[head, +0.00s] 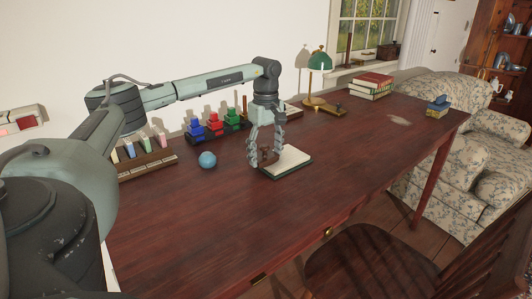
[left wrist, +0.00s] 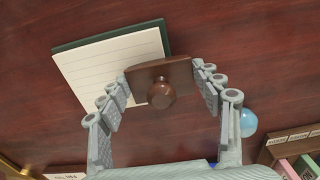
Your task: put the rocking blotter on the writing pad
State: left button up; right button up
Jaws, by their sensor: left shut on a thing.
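The rocking blotter is a small dark brown wooden piece with a round knob; it shows between the fingers in the head view (head: 267,157) and in the left wrist view (left wrist: 149,72). My left gripper (head: 265,163) points down and is shut on it. The writing pad (head: 290,159) is a cream lined sheet with a dark green edge, lying on the desk. In the left wrist view the blotter covers one corner of the pad (left wrist: 105,65). I cannot tell whether the blotter touches the pad. My right gripper is not in view.
A blue ball (head: 207,159) sits on the desk (head: 215,220) left of the gripper. Ink bottles (head: 213,125) stand in a rack behind it. A green lamp (head: 319,62) and stacked books (head: 373,86) stand farther back. The front of the desk is clear; a chair (head: 375,262) stands before it.

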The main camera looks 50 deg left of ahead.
aim_at(266, 146)
pick_arm(q)
jog(key=shift+f, duration=0.1)
jog(key=o, duration=1.2)
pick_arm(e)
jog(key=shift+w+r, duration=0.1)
pick_arm(q)
notch_tip(266, 146, up, 11)
jog(key=shift+r, duration=0.65)
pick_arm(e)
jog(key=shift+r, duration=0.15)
